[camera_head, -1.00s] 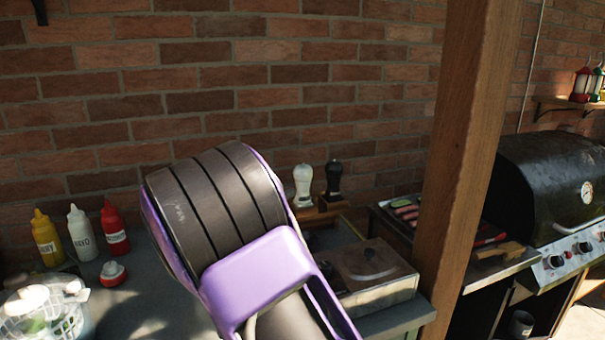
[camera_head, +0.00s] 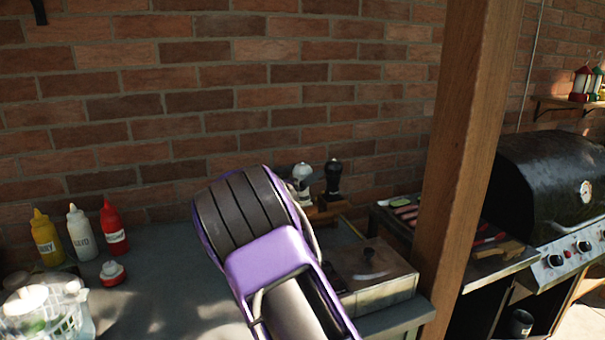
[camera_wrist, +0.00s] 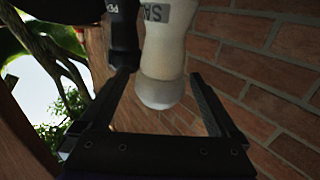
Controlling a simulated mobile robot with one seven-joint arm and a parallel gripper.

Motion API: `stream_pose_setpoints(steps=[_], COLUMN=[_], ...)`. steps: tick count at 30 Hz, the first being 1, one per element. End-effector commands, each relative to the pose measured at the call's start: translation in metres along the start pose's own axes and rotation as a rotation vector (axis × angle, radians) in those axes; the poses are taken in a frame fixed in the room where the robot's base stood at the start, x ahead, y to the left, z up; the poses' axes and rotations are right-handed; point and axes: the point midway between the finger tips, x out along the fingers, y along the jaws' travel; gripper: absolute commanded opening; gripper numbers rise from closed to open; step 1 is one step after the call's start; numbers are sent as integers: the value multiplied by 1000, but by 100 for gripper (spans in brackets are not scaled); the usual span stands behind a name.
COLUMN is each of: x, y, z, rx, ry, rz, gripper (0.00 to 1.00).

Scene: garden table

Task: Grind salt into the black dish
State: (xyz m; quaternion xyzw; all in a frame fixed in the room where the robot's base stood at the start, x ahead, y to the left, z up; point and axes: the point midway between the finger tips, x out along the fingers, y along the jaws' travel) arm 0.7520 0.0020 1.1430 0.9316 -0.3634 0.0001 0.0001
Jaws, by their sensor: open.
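The white salt mill (camera_head: 302,184) stands upright at the back of the counter near the brick wall, partly hidden by my arm. The black pepper mill (camera_head: 333,178) stands right beside it. In the wrist view the white mill (camera_wrist: 164,60) shows upside down with its grey top between the fingers of my open gripper (camera_wrist: 161,76). The black mill (camera_wrist: 123,40) is close by the left finger. Whether a finger touches either mill, I cannot tell. My gripper is hidden behind my arm in the head view. I cannot make out the black dish.
A lidded box (camera_head: 375,285) stands in front of the mills. Yellow (camera_head: 46,240), white (camera_head: 81,235) and red (camera_head: 113,230) bottles stand at left, near a white basket (camera_head: 45,315). A wooden post (camera_head: 465,150) and a grill (camera_head: 550,190) are at right. The counter's middle is clear.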

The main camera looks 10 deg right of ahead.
Motion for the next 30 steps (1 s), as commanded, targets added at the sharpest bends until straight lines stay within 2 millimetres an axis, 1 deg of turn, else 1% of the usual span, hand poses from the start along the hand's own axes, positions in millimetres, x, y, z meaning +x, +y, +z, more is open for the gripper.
stream_pose_setpoints(steps=[2,3,5,6,11,15,17,30], x=[0,0,0,0,0,-1,-1,0], y=[0,0,0,0,0,0,0,1], z=[0,0,0,0,0,0,0,1], rx=[0,0,0,0,0,1,1,1], ry=[0,0,0,0,0,0,0,-1], rz=[0,0,0,0,0,0,0,-48], gripper=[97,93,82,75,46,21,11,11])
